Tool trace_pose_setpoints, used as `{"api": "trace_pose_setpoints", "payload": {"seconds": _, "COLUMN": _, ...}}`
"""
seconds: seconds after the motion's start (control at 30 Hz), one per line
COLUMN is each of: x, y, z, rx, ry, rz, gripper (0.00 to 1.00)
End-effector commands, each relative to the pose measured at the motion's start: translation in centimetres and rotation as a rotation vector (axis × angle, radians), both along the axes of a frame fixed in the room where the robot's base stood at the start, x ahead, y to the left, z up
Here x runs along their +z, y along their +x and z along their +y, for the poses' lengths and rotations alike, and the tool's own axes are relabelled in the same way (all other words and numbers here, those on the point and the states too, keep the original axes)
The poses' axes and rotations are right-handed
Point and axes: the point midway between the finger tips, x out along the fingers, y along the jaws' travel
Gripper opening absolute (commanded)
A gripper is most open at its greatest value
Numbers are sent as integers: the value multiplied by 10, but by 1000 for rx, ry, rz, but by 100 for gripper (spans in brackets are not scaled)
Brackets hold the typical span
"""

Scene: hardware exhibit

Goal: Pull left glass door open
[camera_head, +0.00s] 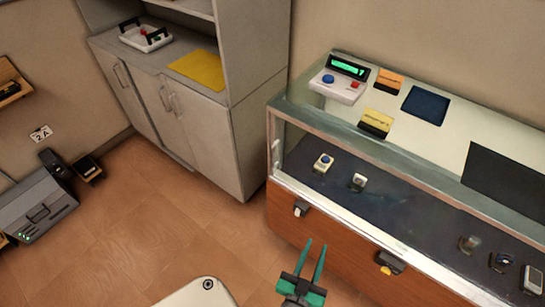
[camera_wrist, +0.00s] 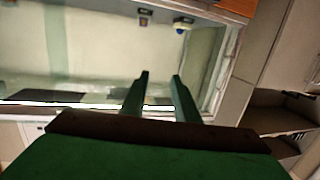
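A glass-fronted display case (camera_head: 330,132) stands on a wooden base at the right of the head view. Its left glass door (camera_head: 315,170) looks closed; a seam between doors is hard to make out. A small pale upright handle (camera_head: 276,150) sits at the left end of the glass. My gripper (camera_head: 315,246) is in front of the wooden base, lower and to the right of that handle, and apart from it. Its two green fingers are spread with nothing between them. In the wrist view my gripper (camera_wrist: 160,78) points toward the pale glass case (camera_wrist: 80,60).
The wooden front (camera_head: 335,235) carries a white-and-dark fitting (camera_head: 301,208) and a dark fitting with yellow (camera_head: 390,263). Small items lie inside the case. A grey cabinet (camera_head: 215,135) stands left of it. A grey toolbox (camera_head: 38,208) is at far left. The floor between is clear.

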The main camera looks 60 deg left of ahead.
Motion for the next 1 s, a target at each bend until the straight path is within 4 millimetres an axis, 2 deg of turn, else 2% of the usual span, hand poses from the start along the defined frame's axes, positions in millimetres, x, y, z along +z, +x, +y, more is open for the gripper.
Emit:
{"api": "trace_pose_setpoints", "payload": {"seconds": 0.03, "x": 3, "y": 9, "z": 27, "rx": 46, "ry": 10, "rz": -14, "gripper": 28}}
{"api": "trace_pose_setpoints", "payload": {"seconds": 0.2, "x": 12, "y": 26, "z": 111, "rx": 177, "ry": 35, "rz": -38, "gripper": 28}}
{"api": "trace_pose_setpoints", "payload": {"seconds": 0.3, "x": 21, "y": 29, "z": 160, "rx": 245, "ry": 49, "rz": -49, "gripper": 28}}
{"api": "trace_pose_setpoints", "payload": {"seconds": 0.4, "x": 31, "y": 26, "z": 203, "rx": 302, "ry": 64, "rz": -57, "gripper": 28}}
{"api": "trace_pose_setpoints", "payload": {"seconds": 0.5, "x": 38, "y": 23, "z": 231, "rx": 341, "ry": 73, "rz": -60, "gripper": 28}}
{"api": "trace_pose_setpoints", "payload": {"seconds": 0.6, "x": 42, "y": 20, "z": 248, "rx": 362, "ry": 79, "rz": -61, "gripper": 28}}
{"api": "trace_pose_setpoints", "payload": {"seconds": 0.77, "x": 43, "y": 22, "z": 258, "rx": 369, "ry": 81, "rz": -61, "gripper": 28}}
{"api": "trace_pose_setpoints", "payload": {"seconds": 1.0, "x": 44, "y": 43, "z": 285, "rx": 368, "ry": 82, "rz": -63, "gripper": 28}}
